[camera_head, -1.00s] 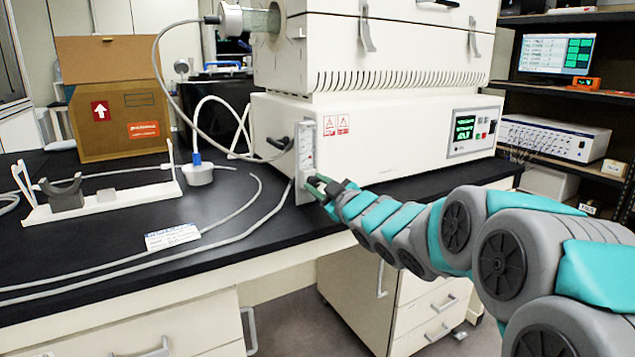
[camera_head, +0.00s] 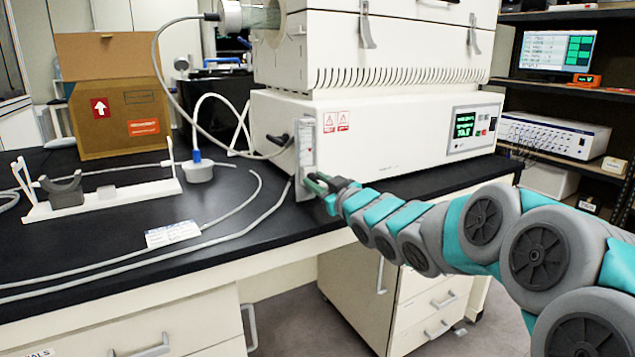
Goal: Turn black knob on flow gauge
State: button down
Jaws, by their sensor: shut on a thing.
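The flow gauge (camera_head: 305,150) is a narrow upright pale plate at the left front corner of the white freeze dryer (camera_head: 400,120). My gripper (camera_head: 316,184) is at the lower part of the gauge, with its green-tipped fingers reaching in from the right. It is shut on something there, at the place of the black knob. The knob itself is hidden by the fingers, so I cannot see its angle. My arm comes in from the lower right, in front of the bench edge.
The black bench top (camera_head: 110,235) carries grey hoses, a paper label (camera_head: 172,234), a white stand (camera_head: 100,200) and a cardboard box (camera_head: 118,100). A hose joins the gauge's left side. A shelf with a white instrument (camera_head: 555,137) stands at right.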

jog(key=shift+f, duration=0.1)
jog(key=c, duration=0.6)
grip_release()
jog(key=b+v, duration=0.1)
jog(key=v, duration=0.6)
jog(key=shift+s+d, duration=0.25)
jog(key=shift+s, duration=0.1)
